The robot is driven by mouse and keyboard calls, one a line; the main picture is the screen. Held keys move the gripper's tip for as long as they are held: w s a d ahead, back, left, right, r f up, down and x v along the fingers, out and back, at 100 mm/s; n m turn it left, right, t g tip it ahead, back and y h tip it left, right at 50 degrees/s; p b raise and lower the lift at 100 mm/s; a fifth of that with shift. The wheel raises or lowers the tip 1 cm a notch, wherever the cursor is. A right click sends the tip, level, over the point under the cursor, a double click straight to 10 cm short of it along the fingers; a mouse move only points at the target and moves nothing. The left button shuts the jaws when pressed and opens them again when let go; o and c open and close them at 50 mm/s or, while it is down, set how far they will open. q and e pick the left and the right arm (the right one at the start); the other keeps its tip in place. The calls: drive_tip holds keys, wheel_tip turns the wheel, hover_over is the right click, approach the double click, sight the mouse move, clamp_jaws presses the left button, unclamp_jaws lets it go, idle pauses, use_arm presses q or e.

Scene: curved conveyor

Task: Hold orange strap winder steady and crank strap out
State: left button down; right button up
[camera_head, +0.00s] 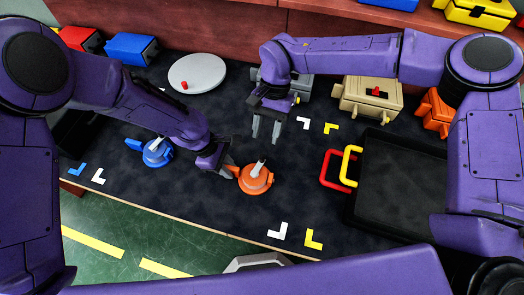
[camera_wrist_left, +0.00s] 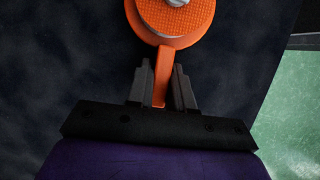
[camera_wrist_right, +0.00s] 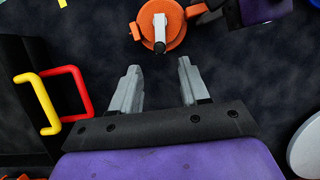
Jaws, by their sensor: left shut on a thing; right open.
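The orange strap winder (camera_head: 256,181) lies on the dark mat with its light grey crank (camera_head: 259,167) on top. My left gripper (camera_head: 230,172) is shut on the winder's orange tab, which shows between its fingers in the left wrist view (camera_wrist_left: 161,85). My right gripper (camera_head: 266,128) is open and empty, above the mat and behind the winder. No drawn-out strap can be made out.
A blue winder (camera_head: 156,153) lies to the left. A black tray (camera_head: 400,190) with red (camera_head: 333,170) and yellow (camera_head: 350,165) handles stands to the right. A white disc (camera_head: 198,72) and a beige box (camera_head: 366,99) are at the back. Mat between winder and tray is mostly clear.

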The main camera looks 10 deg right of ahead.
sight(262, 155)
drive_tip(key=x, duration=0.7)
drive_tip(key=shift+f, duration=0.15)
clamp_jaws()
